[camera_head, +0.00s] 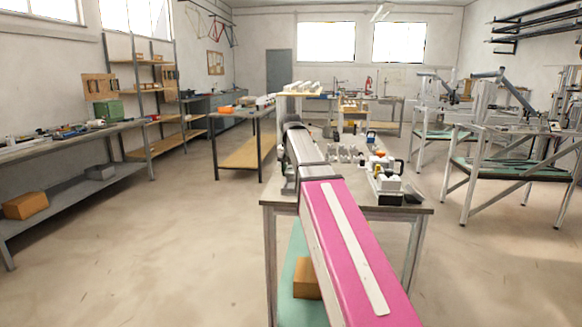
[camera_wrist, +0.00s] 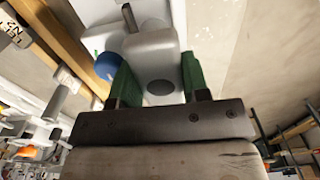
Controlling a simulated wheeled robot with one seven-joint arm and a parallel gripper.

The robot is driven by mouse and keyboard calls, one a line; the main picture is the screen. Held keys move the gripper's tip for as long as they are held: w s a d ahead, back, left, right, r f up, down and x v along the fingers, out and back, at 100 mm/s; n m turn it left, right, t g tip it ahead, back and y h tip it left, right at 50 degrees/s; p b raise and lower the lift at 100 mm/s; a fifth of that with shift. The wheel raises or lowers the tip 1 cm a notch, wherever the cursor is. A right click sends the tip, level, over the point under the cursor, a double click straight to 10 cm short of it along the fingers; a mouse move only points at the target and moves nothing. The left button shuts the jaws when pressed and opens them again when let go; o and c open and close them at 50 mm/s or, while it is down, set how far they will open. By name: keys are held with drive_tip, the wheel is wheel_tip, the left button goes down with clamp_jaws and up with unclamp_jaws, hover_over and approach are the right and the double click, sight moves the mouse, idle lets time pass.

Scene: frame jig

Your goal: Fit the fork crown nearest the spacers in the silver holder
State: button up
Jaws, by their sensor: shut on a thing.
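My gripper (camera_wrist: 160,82) shows in the wrist view, its two green fingers closed on a pale grey-white part, which I take to be a fork crown (camera_wrist: 152,47). The part has a rounded body and a dark round spot, maybe a hole, between the fingers. A blue rounded thing (camera_wrist: 107,66) is beside the left finger. In the head view my arm hides the gripper and the held part. Several small pale parts (camera_head: 345,153) stand on the near table; I cannot tell which are crowns or spacers. I cannot make out the silver holder for certain.
The near table (camera_head: 415,209) carries white blocks (camera_head: 387,183) and dark items at its right. A raised wooden board (camera_head: 300,94) holds several pale pieces behind my arm. In the wrist view, a wooden strip (camera_wrist: 46,31) with metal pegs runs along the left.

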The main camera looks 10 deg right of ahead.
drive_tip(key=shift+f, duration=1.55)
drive_tip(key=shift+s, duration=0.1)
